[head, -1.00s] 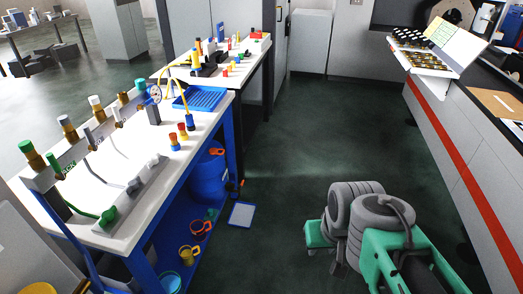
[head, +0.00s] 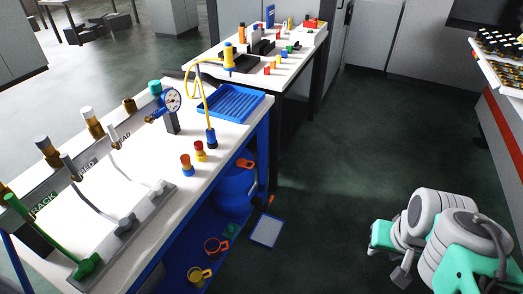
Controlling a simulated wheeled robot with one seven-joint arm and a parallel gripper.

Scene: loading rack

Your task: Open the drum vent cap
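A blue drum (head: 236,188) stands on the blue lower shelf under the near bench, partly hidden by the bench top and leg. An orange piece (head: 246,163) sits at the drum's top right; I cannot tell whether it is the vent cap or whether it is open. My arm, grey and teal, is folded at the lower right, well apart from the drum over the floor. A small grey end part shows beside the teal link, but I cannot make out my gripper's fingers or anything held.
The near bench (head: 117,190) carries hoses, capped fittings, a gauge (head: 172,101) and a blue tray (head: 231,103). Orange and yellow ring-handled items sit on the lower shelf (head: 190,262). A pale blue-edged plate (head: 266,230) lies on the floor by the bench. The middle floor is clear.

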